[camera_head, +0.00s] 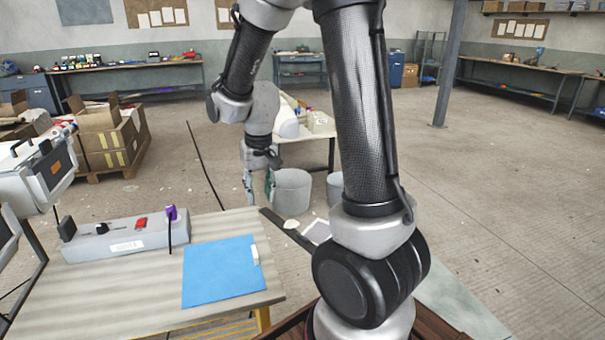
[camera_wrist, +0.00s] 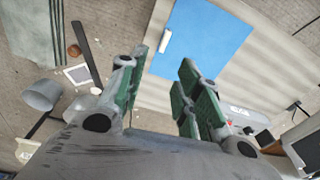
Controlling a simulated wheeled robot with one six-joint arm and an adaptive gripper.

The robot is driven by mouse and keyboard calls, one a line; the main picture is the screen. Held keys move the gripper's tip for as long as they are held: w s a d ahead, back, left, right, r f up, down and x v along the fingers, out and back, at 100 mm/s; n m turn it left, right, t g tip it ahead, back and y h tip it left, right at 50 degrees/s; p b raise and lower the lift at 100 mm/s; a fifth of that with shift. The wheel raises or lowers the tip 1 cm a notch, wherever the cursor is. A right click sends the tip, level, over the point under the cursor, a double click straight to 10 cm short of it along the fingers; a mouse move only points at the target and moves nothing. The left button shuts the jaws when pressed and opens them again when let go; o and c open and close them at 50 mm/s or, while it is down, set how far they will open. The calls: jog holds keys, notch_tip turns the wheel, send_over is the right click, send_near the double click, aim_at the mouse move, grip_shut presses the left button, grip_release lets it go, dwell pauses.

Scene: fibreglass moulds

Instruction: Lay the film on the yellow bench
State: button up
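A flat blue sheet, probably the film (camera_head: 222,272), lies on the slatted light wooden top of a bench (camera_head: 90,295) with yellow legs, at the lower left of the head view. It has a small white tag at its right edge. In the wrist view the blue sheet (camera_wrist: 205,42) lies flat on the bench, beyond the fingertips. My gripper (camera_head: 258,190) hangs above and beyond the bench's far right corner, apart from the sheet. In the wrist view my gripper's green-padded fingers (camera_wrist: 164,65) stand apart with nothing between them.
A grey control box (camera_head: 125,238) with a red switch and purple knob stands on the bench's back left. Grey buckets (camera_head: 292,190) stand on the floor beyond my gripper. Cardboard boxes (camera_head: 100,125) sit on a pallet at left. The floor at right is open, with a post (camera_head: 448,75).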

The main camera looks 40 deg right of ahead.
jog(key=s+d+r+n+t, duration=0.2)
jog(key=s+d+r+t, duration=0.1)
jog(key=s+r, duration=1.2)
jog(key=s, duration=0.4)
jog(key=shift+s+d+r+n, duration=0.2)
jog(key=shift+s+n, duration=0.1)
jog(key=shift+s, duration=0.1)
jog(key=shift+w+a, duration=0.1)
jog(key=shift+a, duration=0.05)
